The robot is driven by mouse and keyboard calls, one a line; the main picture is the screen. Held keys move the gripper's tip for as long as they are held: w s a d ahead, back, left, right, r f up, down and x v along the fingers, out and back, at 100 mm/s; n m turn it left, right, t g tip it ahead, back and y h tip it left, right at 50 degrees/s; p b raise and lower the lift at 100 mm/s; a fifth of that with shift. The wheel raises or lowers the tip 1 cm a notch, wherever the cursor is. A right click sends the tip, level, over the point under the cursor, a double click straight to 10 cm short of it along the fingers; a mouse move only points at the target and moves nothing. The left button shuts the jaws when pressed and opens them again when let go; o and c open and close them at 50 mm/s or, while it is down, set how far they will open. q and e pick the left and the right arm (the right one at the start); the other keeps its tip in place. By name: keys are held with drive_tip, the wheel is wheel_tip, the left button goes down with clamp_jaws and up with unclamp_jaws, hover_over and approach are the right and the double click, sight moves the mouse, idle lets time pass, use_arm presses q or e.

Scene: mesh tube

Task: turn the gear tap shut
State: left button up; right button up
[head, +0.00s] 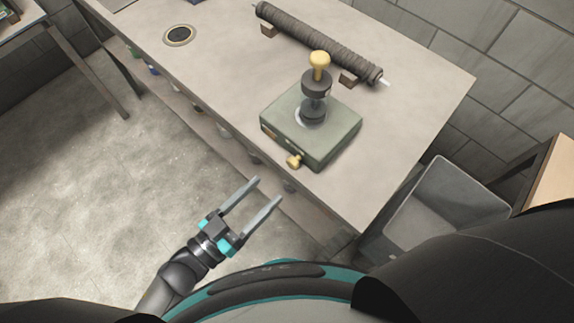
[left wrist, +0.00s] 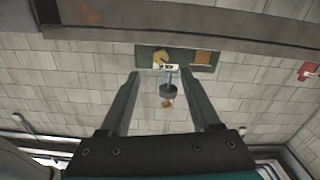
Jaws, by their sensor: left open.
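The gear tap (head: 294,161) is a small brass knob low on the front side of a green box (head: 335,139) on the table. A dark post with a yellow knob (head: 319,60) stands upright on the box. My left gripper (head: 268,189) is open and empty, in front of the table edge, pointing toward the tap but apart from it. In the left wrist view, which looks upside down, the tap (left wrist: 161,57) shows between and beyond the open fingers (left wrist: 165,85), with the box (left wrist: 204,56) around it. My right gripper is not in view.
A dark ribbed roll (head: 310,39) rests on wooden blocks at the back of the table (head: 420,90). A round dark inset (head: 179,35) is at the left. A grey bin (head: 433,205) stands right of the table. Small items sit on a lower shelf. The tabletop left of the box is clear.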

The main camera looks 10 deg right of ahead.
sight(290, 166)
use_arm(q)
drive_tip(key=x, duration=0.8)
drive_tip(key=shift+b, duration=0.35)
clamp_jaws()
